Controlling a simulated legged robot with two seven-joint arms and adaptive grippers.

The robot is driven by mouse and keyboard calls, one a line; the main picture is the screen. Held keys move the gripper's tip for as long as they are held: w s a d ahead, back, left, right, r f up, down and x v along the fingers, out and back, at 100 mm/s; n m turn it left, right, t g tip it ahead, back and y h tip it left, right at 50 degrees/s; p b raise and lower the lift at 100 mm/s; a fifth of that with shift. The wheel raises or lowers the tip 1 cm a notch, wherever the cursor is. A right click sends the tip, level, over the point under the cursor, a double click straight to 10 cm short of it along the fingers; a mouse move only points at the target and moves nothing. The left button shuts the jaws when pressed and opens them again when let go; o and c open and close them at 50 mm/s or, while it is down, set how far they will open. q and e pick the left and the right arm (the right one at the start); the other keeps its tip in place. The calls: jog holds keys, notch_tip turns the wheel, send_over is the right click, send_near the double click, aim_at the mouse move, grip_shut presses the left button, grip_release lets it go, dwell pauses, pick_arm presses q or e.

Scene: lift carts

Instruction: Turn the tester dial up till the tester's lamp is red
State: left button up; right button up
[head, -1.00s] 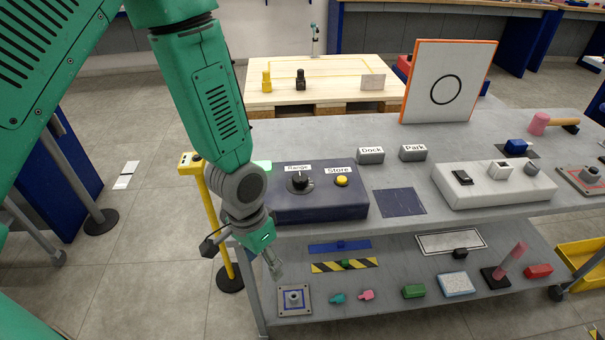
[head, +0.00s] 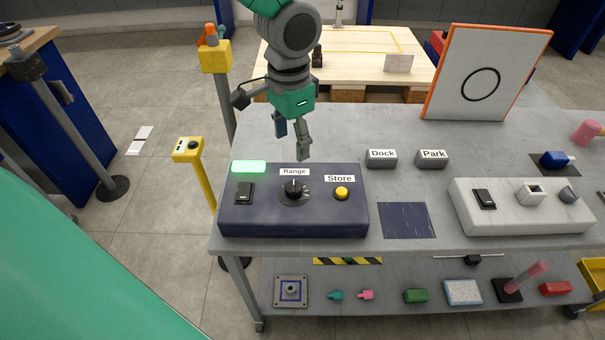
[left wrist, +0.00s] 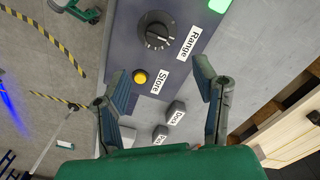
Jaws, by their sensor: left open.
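The tester (head: 335,220) is a dark blue box on the near left of the cart top. Its black dial (head: 294,188), labelled Range, sits mid-panel and also shows in the left wrist view (left wrist: 156,31). A black rocker switch (head: 244,192) is to its left and a yellow Store button (head: 341,193) to its right. The tester's lamp (head: 248,166) at the back left glows green; its corner shows in the left wrist view (left wrist: 219,4). My left gripper (head: 293,150) is open and empty, above and behind the dial, touching nothing. My right gripper is not in view.
Dock (head: 382,159) and Park (head: 432,159) blocks stand right of the tester. A white switch box (head: 520,222) and an orange-edged board (head: 485,75) are farther right. A yellow post (head: 188,150) stands left of the cart. The dark blue pad (head: 407,220) is bare.

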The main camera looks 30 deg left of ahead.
aim_at(293, 186)
pick_arm(q)
jog(key=f, duration=0.8)
jog(key=f+b, duration=0.1)
jog(key=f, duration=0.3)
jog(key=shift+s+d, duration=0.2)
jog(key=shift+s, duration=0.05)
jog(key=shift+a+f, duration=0.1)
jog(key=shift+f, duration=0.55)
jog(key=c, duration=1.1)
